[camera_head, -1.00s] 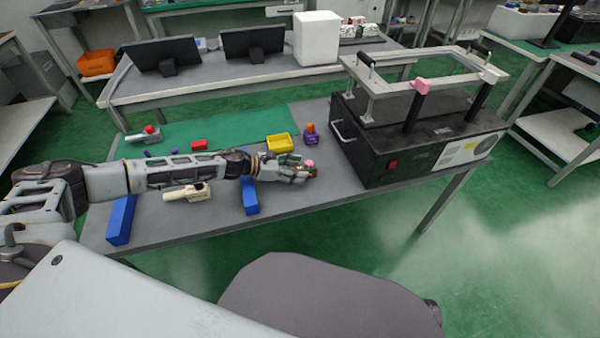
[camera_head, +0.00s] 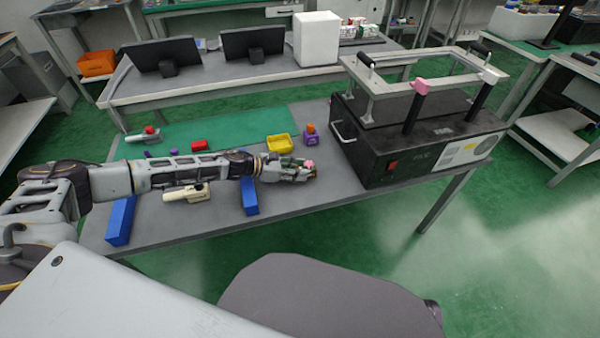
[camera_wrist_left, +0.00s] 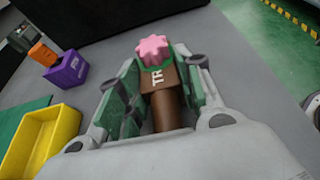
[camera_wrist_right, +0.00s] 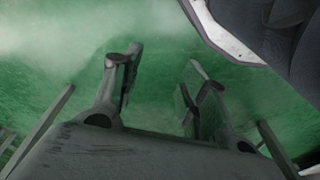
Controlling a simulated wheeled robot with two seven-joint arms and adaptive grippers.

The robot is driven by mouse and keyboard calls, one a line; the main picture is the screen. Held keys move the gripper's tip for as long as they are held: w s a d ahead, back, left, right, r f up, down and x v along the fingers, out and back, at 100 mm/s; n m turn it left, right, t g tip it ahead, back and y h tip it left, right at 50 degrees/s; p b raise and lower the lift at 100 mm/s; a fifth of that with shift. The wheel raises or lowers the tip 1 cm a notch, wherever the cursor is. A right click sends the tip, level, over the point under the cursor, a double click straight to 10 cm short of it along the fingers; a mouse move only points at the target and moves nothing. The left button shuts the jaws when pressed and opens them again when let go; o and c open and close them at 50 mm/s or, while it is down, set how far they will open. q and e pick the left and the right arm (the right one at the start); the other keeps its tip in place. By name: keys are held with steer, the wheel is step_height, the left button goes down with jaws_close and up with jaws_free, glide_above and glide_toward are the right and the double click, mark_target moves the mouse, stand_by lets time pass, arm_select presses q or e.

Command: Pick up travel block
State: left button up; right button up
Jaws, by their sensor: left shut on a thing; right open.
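The travel block is a brown block with white letters "TR", a green band and a pink knob on top. In the left wrist view the travel block (camera_wrist_left: 160,80) stands between the two green-padded fingers of my left gripper (camera_wrist_left: 155,100), which is shut on it. In the head view the left gripper (camera_head: 300,171) reaches in over the grey table with the pink knob of the block (camera_head: 309,164) at its tip. Whether the block touches the table is unclear. My right gripper (camera_wrist_right: 160,95) is open and empty over the green floor in the right wrist view.
A large black machine (camera_head: 400,150) with a raised frame stands right of the left gripper. A yellow bin (camera_head: 281,143) and a purple box (camera_head: 311,139) sit behind it. Blue blocks (camera_head: 121,220) and a beige tool (camera_head: 187,193) lie by the arm.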

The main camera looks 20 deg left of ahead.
arm_select(q)
steer(key=shift+c, duration=0.9)
steer(key=shift+r, duration=0.15)
steer(key=shift+r, duration=0.2)
steer(key=shift+r+p, duration=0.4)
steer(key=shift+r, duration=0.25)
step_height(320, 180, up, 6)
steer(key=shift+f+p, duration=0.1)
steer(key=shift+p, duration=0.85)
steer(key=shift+r+p, duration=0.35)
steer(key=shift+r, duration=0.8)
arm_select(e)
step_height(320, 180, down, 9)
steer(key=d, duration=0.2)
steer(key=shift+s+h, duration=0.3)
steer(key=shift+s, duration=0.05)
steer(key=shift+s+d+f, duration=0.1)
